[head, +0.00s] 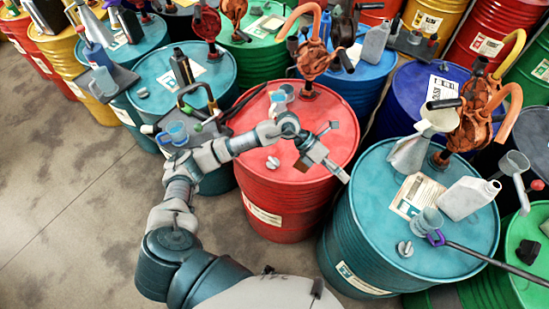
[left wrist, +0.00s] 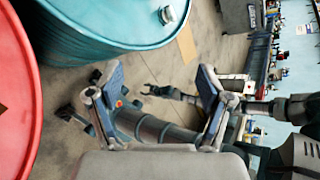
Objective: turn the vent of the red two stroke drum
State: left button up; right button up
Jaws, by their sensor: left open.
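The red drum (head: 285,205) stands upright in the middle of the head view. A small grey winged knob, which looks like its vent (head: 272,163), sits on the near left part of its lid. My left gripper (head: 340,152) is over the right side of the lid, with its fingers spread and nothing between them. It is apart from the knob, to the right of it. In the left wrist view, the open left gripper (left wrist: 160,88) faces floor, and the red drum (left wrist: 22,95) shows only at the left edge, without the knob. My right gripper (left wrist: 152,89) shows small behind; its state is unclear.
A rust-brown pump (head: 316,62) and a clear blue cup (head: 287,92) are at the lid's back. A teal drum (head: 365,235) with a funnel and white jug stands close on the right. Other drums crowd behind. Bare floor (head: 70,200) lies to the left.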

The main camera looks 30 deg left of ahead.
pick_arm(q)
jog(key=w+a+f+y, duration=0.25)
jog(key=a+y, duration=0.45)
jog(key=a, duration=0.7)
jog(key=n+y, duration=0.2)
jog(key=y, duration=0.2)
send_near(273, 159)
jog(key=shift+m, duration=0.3)
notch_tip(273, 159, down, 9)
jog(key=shift+w+r+p, duration=0.1)
jog(key=shift+r+p, duration=0.05)
jog(key=shift+p, duration=0.8)
jog(key=shift+d+f, duration=0.15)
jog(key=shift+f, duration=0.2)
jog(key=c, duration=1.2)
